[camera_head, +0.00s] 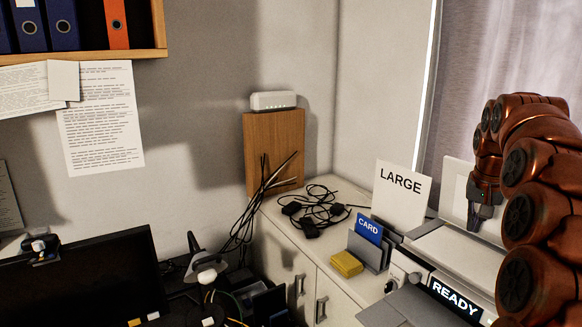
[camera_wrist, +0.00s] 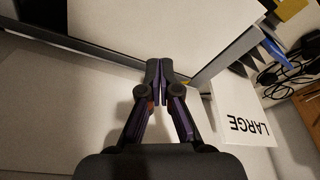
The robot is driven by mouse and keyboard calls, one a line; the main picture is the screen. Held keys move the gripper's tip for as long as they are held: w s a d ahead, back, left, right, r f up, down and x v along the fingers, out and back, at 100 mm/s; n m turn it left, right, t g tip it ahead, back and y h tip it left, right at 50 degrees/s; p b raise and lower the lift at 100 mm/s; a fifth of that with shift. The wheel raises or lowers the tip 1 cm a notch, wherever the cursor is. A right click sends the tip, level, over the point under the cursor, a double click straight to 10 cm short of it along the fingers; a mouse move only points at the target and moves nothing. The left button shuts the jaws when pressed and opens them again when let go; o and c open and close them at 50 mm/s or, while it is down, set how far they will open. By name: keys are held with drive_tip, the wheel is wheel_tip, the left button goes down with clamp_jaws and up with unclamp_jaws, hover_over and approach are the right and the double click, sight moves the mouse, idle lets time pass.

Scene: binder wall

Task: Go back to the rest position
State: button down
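My gripper (camera_head: 474,220) hangs at the right of the head view, fingers pointing down, in front of a pale upright panel (camera_head: 456,190). It is above the printer-like machine with the READY display (camera_head: 455,298). In the wrist view my gripper (camera_wrist: 160,72) has its two fingertips together, and no object shows between them. A large white sheet or panel (camera_wrist: 150,25) lies beyond the fingertips; I cannot tell whether they touch it.
The white LARGE card (camera_head: 401,190) and blue CARD piece (camera_head: 369,229) stand in a grey holder left of my gripper. A yellow block (camera_head: 346,263) and black cables (camera_head: 318,210) lie on the cabinet. A monitor (camera_head: 85,280) stands lower left. A curtain (camera_head: 510,50) hangs behind my arm.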

drive_tip(key=shift+r, duration=0.15)
drive_tip(key=s+a+f+n+g+y, duration=0.1)
drive_tip(key=s+a+f+n, duration=0.1)
drive_tip(key=s+a, duration=0.6)
drive_tip(key=s+a+f+n+g, duration=0.1)
drive_tip(key=s+a+f+n, duration=0.15)
drive_tip(key=s+a, duration=0.55)
drive_tip(key=s+a+f, duration=0.2)
drive_tip(key=s+f, duration=0.1)
drive_tip(key=s, duration=0.5)
drive_tip(key=s+a+f+n+g, duration=0.1)
drive_tip(key=s+a+f, duration=0.2)
drive_tip(key=s, duration=0.5)
drive_tip(key=s+a+f+g, duration=0.1)
drive_tip(key=s+a+f, duration=0.2)
drive_tip(key=s+f, duration=0.2)
drive_tip(key=s, duration=0.3)
drive_tip(key=shift+a+f, duration=0.15)
drive_tip(key=shift+a, duration=0.1)
